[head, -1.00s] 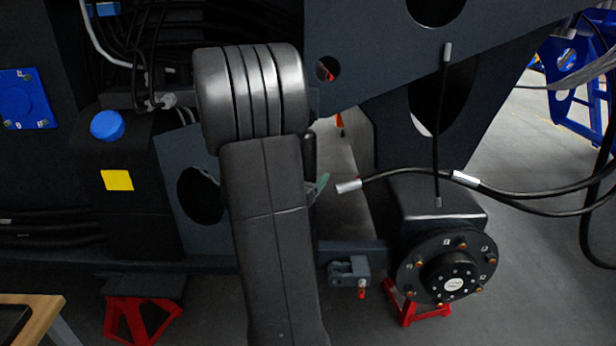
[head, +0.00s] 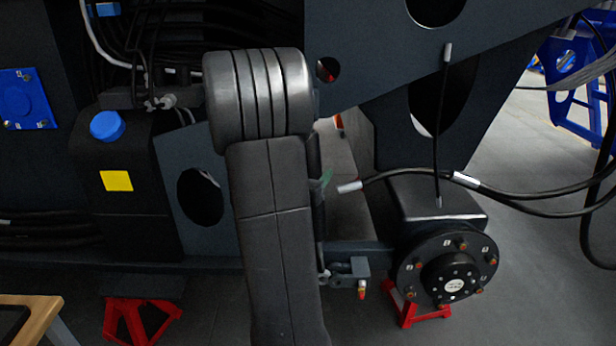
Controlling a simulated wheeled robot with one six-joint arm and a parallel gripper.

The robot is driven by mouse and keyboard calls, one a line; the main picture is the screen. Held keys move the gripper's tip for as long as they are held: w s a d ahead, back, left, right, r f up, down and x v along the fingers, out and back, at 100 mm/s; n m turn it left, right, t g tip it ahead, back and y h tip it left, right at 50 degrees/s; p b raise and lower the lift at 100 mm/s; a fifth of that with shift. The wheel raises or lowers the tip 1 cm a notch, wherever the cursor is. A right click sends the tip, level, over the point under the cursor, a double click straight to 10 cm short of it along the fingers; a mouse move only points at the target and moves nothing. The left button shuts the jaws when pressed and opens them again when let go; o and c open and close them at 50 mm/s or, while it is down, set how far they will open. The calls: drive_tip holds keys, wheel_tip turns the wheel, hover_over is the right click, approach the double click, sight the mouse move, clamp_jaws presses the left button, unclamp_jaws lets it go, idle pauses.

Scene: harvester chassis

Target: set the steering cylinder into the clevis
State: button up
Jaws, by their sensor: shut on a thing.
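The clevis (head: 354,268) is a small grey bracket on the axle beam, just left of the wheel hub. A pin with a red-orange end (head: 361,290) hangs below it. My arm stands upright in front of the chassis, and its right edge comes close to the clevis's left side. My gripper is hidden behind the arm. A narrow dark upright part shows along the arm's right edge, above the clevis's left end; I cannot tell whether it is the steering cylinder. A small green piece (head: 327,178) shows there too, unclear in kind.
The black wheel hub (head: 453,284) sits right of the clevis, over a red stand (head: 408,308). The chassis plate (head: 350,50) slopes overhead. A wooden bench corner (head: 35,315) is at lower left.

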drive_tip(key=shift+d+r+n, duration=0.15)
drive_tip(key=shift+d+n, duration=0.25)
drive_tip(key=shift+d, duration=0.3)
drive_tip(key=o, duration=1.4)
drive_tip(key=v, duration=1.4)
drive_tip(key=shift+p, duration=0.35)
drive_tip(key=shift+w+d, duration=0.1)
